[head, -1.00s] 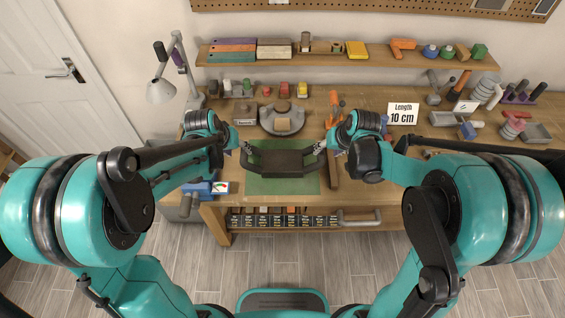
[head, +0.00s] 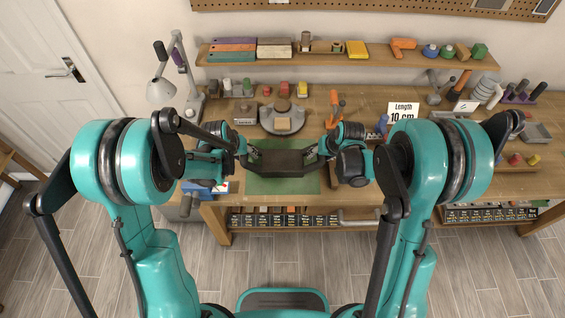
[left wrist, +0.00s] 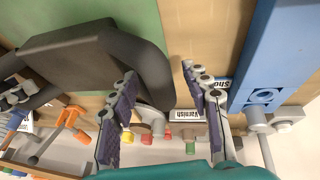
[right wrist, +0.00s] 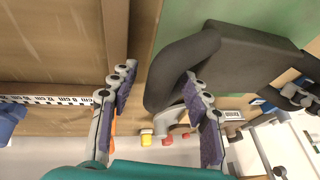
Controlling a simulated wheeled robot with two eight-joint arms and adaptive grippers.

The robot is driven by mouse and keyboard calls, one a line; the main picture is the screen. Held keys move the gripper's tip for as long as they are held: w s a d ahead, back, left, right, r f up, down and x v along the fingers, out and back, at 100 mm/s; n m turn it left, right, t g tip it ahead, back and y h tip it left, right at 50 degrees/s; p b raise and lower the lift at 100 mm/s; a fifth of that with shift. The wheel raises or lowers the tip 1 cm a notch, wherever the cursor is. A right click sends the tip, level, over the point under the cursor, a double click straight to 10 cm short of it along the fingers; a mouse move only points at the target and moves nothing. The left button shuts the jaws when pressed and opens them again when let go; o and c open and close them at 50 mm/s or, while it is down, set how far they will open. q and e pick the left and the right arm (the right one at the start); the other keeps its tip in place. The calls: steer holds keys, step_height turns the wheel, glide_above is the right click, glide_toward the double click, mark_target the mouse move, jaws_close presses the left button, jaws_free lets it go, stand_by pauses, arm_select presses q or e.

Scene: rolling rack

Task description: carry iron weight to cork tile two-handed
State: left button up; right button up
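The iron weight (head: 282,162) is a dark block with a bar handle at each end. It is over the green mat at the bench's front; I cannot tell whether it touches the mat. My left gripper (head: 247,155) is at its left handle; in the left wrist view the open fingers (left wrist: 165,82) straddle the handle (left wrist: 152,70). My right gripper (head: 318,152) is at the right handle; in the right wrist view its open fingers (right wrist: 160,82) straddle the handle (right wrist: 168,75).
The green mat (head: 283,187) lies under the weight. A blue tool (left wrist: 272,50) is beside my left gripper. A ruler strip (right wrist: 50,99) and wooden bar (right wrist: 116,35) lie beside my right gripper.

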arm_select(q)
jaws_close()
arm_select(e)
jaws_close()
arm_select(q)
steer(key=shift+r, duration=0.1)
arm_select(e)
steer(key=shift+r, duration=0.1)
